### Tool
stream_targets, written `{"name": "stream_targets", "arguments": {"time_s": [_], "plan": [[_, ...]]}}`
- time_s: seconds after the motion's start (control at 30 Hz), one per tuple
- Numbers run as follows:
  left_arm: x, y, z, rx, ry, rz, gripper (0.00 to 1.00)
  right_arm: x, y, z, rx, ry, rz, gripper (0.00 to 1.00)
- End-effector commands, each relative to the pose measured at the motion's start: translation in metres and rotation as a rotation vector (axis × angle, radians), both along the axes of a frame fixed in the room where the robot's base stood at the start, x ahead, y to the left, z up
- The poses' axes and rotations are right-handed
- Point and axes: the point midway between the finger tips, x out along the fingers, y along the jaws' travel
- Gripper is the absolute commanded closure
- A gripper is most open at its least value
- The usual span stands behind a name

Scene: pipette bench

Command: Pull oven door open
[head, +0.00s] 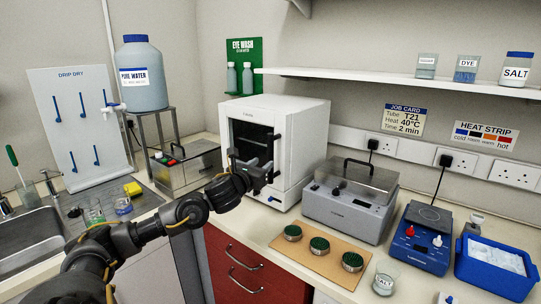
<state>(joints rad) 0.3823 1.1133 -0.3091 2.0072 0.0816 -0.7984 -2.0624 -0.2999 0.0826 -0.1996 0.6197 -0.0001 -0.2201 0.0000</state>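The oven (305,135) is a white box with a dark glass door (250,135) on its front, at the middle of the head view. The door looks closed in its frame. A dark upright handle (277,148) shows near the door's right edge. My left gripper (263,176) is in front of the lower part of the door, close to the handle's lower end. I cannot tell whether it touches the handle or whether its fingers are open or shut. My arm and gripper hide the door's lower part. My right gripper is not in view.
A grey lidded bath (350,212) stands right of the oven. A metal box (185,168) and a stand with a pure water bottle (142,75) are on the left. A cork mat (318,262) with green-topped pots lies in front. A shelf (400,84) runs above.

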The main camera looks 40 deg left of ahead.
Motion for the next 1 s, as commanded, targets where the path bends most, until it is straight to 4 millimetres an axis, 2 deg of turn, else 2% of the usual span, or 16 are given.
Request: {"name": "stream_targets", "arguments": {"time_s": [0.03, 0.1, 0.33, 0.5, 0.77, 1.0], "plan": [[0.010, 0.002, 0.005, -0.005, -0.001, 0.003, 0.61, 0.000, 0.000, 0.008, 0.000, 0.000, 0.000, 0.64], [0.023, 0.005, 0.004, -0.005, 0.000, 0.002, 0.61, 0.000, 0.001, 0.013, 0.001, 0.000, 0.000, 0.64], [0.055, 0.012, 0.002, -0.003, 0.000, 0.001, 0.61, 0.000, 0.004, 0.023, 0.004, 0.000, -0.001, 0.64], [0.065, 0.014, 0.001, -0.001, 0.001, 0.000, 0.61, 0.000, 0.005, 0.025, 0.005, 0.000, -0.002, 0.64], [0.066, 0.014, 0.000, 0.000, 0.001, 0.000, 0.61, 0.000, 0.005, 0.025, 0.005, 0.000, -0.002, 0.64], [0.066, 0.014, 0.000, 0.000, 0.001, 0.000, 0.90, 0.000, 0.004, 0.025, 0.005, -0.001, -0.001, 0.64]]}}
